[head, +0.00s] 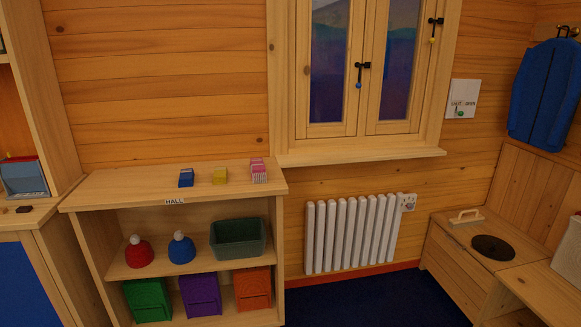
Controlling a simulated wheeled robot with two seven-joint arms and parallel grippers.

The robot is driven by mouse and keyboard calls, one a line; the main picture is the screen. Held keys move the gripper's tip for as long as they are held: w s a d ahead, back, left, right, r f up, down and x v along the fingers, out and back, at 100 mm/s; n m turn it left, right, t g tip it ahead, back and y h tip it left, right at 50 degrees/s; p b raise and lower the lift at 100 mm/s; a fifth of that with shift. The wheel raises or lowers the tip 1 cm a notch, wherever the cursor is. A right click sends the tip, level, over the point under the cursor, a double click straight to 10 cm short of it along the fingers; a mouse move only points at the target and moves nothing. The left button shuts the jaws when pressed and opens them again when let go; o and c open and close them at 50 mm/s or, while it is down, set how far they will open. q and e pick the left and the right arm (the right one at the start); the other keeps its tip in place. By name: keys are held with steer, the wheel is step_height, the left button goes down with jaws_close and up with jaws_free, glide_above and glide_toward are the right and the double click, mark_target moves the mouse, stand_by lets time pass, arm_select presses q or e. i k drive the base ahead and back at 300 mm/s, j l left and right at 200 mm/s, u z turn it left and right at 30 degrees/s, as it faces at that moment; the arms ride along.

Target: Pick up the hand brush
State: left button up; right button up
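A small pale object with a raised handle, which looks like the hand brush (466,216), lies on the wooden bench (455,240) at the right. It is small in the picture, so I cannot be sure of its bristles. It sits behind and left of a dark round disc (493,247) on the same bench. Neither of my grippers is in the head view.
A shelf unit (85,199) at the left holds small boxes, two hats, a green basket (238,238) and coloured bins. A white radiator (350,234) stands under the window. Dark blue floor (375,302) is clear. A blue garment (545,95) hangs above the bench.

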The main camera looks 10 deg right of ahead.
mark_target(460, 222)
steer(key=i+l+z, duration=0.15)
steer(key=i+z, duration=0.2)
steer(key=i, duration=0.15)
steer(key=i+z, duration=0.35)
steer(key=i, duration=0.2)
steer(key=i+j+z, duration=0.15)
steer(key=i+z, duration=0.2)
steer(key=i, duration=0.15)
steer(key=i+j+z, duration=0.35)
steer(key=i, duration=0.15)
steer(key=l, duration=0.1)
